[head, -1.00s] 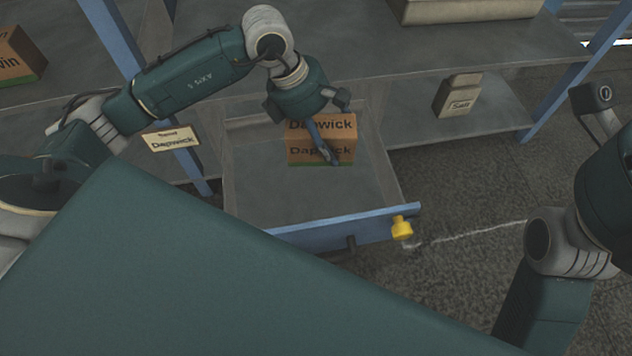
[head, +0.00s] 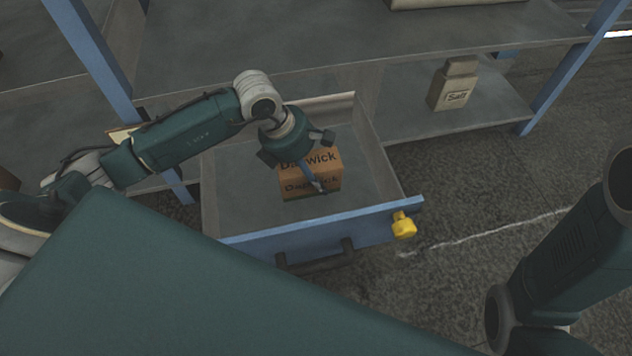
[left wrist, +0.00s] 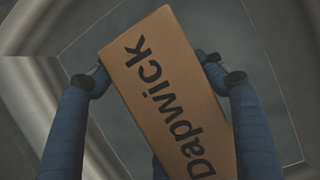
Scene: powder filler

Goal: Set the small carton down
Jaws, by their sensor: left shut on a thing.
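The small carton (head: 296,187) is an orange-brown box marked Dapwick, within the open drawer (head: 225,205). My left gripper (head: 314,178) comes down from above and is shut on it. In the left wrist view the carton (left wrist: 165,85) sits between the two blue fingers (left wrist: 160,85), with its printed top face toward the camera. I cannot tell whether its underside touches the drawer floor. My right arm shows at the right of the head view, but its gripper is out of the picture.
Bare drawer floor lies around the carton. A Salt container (head: 453,85) stands on the shelf at the right. Blue posts (head: 88,50) flank the shelves.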

